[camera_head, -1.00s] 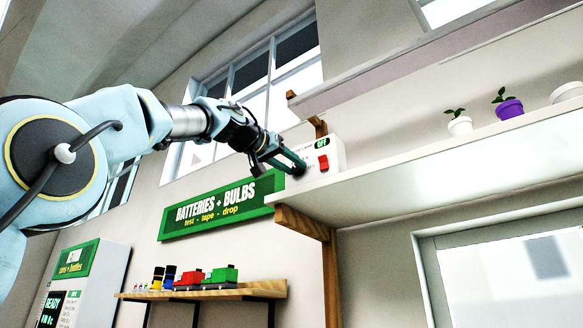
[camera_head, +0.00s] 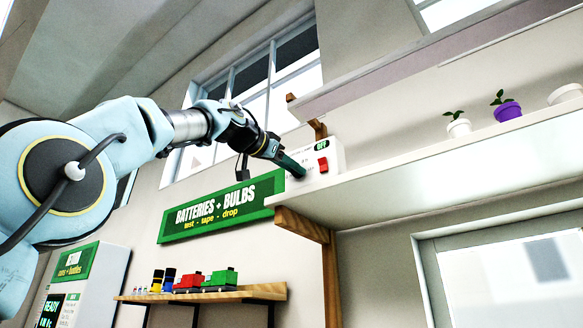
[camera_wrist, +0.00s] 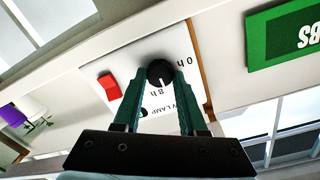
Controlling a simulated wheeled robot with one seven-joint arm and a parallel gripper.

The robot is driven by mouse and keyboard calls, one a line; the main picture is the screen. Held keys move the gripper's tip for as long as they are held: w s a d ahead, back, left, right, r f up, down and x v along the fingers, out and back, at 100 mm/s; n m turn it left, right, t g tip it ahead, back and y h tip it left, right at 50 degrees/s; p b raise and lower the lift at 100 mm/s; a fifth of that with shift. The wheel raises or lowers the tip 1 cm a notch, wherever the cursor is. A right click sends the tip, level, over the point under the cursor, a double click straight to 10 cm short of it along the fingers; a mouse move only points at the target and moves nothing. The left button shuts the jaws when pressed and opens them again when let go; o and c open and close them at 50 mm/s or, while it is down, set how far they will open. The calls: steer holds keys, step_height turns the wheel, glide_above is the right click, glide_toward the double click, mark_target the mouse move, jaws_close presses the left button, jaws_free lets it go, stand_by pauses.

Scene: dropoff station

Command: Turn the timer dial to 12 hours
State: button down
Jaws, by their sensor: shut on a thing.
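The timer is a white box (camera_head: 337,157) on the left end of a high shelf. My gripper (camera_head: 301,172) reaches the box's front and is shut on the dial. In the head view the fingers hide the dial.
The white shelf (camera_head: 430,175) extends right, with small potted plants in a white pot (camera_head: 459,128) and a purple pot (camera_head: 508,110). A green sign (camera_head: 222,207) hangs below. A lower wooden shelf (camera_head: 205,294) holds several coloured items.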

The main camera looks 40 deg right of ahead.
steer(key=shift+f, duration=0.15)
steer(key=shift+c, duration=2.3)
jaws_free()
steer(key=b+v, duration=0.5)
steer(key=v, duration=0.5)
steer(key=shift+a, duration=0.35)
